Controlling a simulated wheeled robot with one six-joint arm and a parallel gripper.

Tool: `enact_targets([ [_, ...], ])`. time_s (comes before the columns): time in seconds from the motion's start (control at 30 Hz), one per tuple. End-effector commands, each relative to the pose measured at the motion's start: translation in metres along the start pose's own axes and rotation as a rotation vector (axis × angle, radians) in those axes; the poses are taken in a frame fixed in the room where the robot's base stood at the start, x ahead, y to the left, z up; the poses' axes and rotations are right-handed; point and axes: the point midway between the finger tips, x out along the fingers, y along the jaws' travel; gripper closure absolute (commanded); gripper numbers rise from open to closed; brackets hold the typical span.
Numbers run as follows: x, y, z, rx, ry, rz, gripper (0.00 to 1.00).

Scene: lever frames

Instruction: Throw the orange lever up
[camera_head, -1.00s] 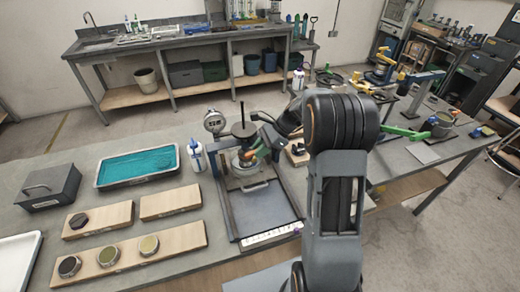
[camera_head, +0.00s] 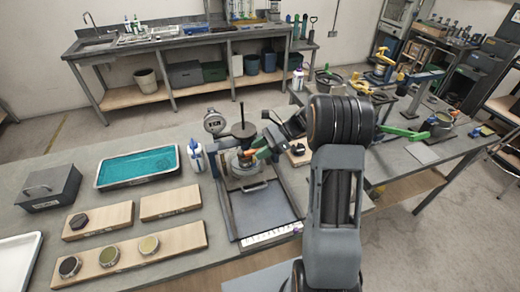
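A small orange part, which looks like the orange lever (camera_head: 248,152), shows at the head of a dark bench frame (camera_head: 229,207) on the near table. A dark upright post (camera_head: 242,122) rises behind it, and a round metal part (camera_head: 243,162) sits just below it. My arm reaches in from the right, and my gripper (camera_head: 262,146) is at the right side of the orange part, very close to it. Whether they touch is too small to tell. The fingertips are partly hidden, and I cannot see whether they are open or shut.
A teal-filled tray (camera_head: 138,168), a grey box (camera_head: 50,188) and wooden boards (camera_head: 172,202) lie further left. More tools stand on the right table.

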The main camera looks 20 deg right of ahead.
Motion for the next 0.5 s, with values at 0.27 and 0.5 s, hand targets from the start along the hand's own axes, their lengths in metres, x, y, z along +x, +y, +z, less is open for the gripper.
enact_targets([
  [0.27,0.000,0.000,0.000,0.000,0.001,0.000,0.57],
  [0.5,-0.021,-0.001,-0.001,-0.001,0.001,-0.004,0.57],
])
